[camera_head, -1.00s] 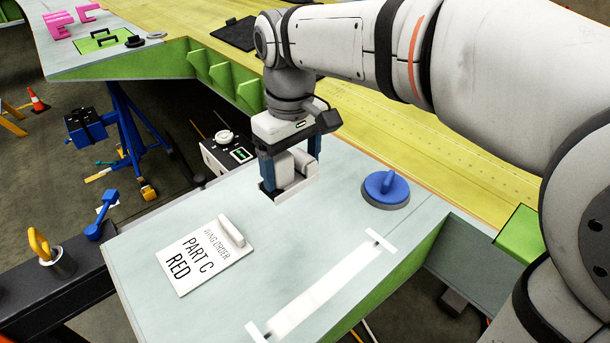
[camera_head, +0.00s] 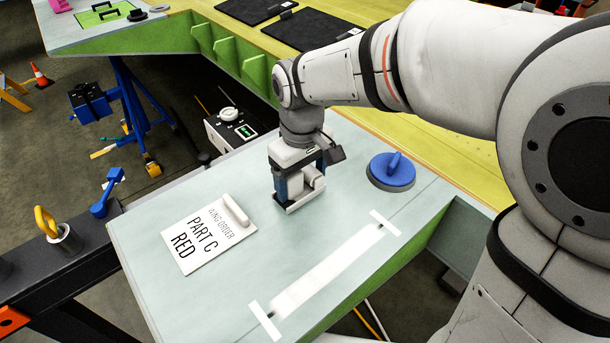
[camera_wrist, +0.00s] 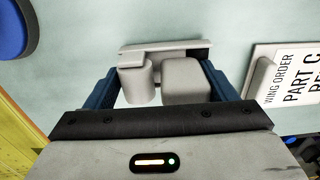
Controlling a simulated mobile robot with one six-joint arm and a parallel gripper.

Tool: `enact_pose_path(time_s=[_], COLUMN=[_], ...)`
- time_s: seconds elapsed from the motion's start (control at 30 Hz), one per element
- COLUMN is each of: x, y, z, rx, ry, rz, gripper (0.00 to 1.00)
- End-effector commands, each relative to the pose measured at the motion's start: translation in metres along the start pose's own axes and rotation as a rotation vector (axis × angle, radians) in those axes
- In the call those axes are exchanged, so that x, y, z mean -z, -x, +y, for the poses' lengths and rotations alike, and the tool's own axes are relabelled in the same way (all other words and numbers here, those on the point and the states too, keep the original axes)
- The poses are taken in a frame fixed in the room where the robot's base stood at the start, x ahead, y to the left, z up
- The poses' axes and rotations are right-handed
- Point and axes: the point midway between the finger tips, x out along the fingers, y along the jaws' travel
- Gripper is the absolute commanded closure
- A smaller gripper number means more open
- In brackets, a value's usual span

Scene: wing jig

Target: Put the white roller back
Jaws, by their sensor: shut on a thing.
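My gripper (camera_head: 302,183) has dark blue fingers and is shut on a pale grey-white thing, which I take to be the white roller (camera_head: 314,178). In the wrist view the roller (camera_wrist: 137,82) shows as a rounded part beside a squarish block, with a flat bar beyond them. My gripper (camera_wrist: 162,75) has one finger on either side. The roller is low over the pale blue-grey panel (camera_head: 210,290); I cannot tell whether it touches it. A long white strip (camera_head: 325,270) with a crossbar at each end lies in front of it on the panel.
A white card (camera_head: 195,250) reading "WING ORDER PART C RED", with a raised handle, lies left of my gripper. A blue disc with a handle (camera_head: 392,170) stands to the right. Bare panel lies between them. The panel's green-edged side (camera_head: 420,240) drops off at right.

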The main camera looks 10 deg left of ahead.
Motion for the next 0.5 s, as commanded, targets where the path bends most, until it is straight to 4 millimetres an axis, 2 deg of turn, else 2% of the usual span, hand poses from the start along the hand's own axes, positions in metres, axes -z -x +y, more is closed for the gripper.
enact_pose_path(time_s=[0.2, 0.23, 0.5], x=[0.0001, 0.0000, 0.0001], y=[-0.0037, -0.0039, -0.0027], z=[-0.0003, -0.0004, -0.0006], rx=[0.000, 0.000, 0.000], ry=[0.001, 0.001, 0.001], rz=[0.000, 0.000, 0.000], gripper=[0.43, 0.21, 0.00])
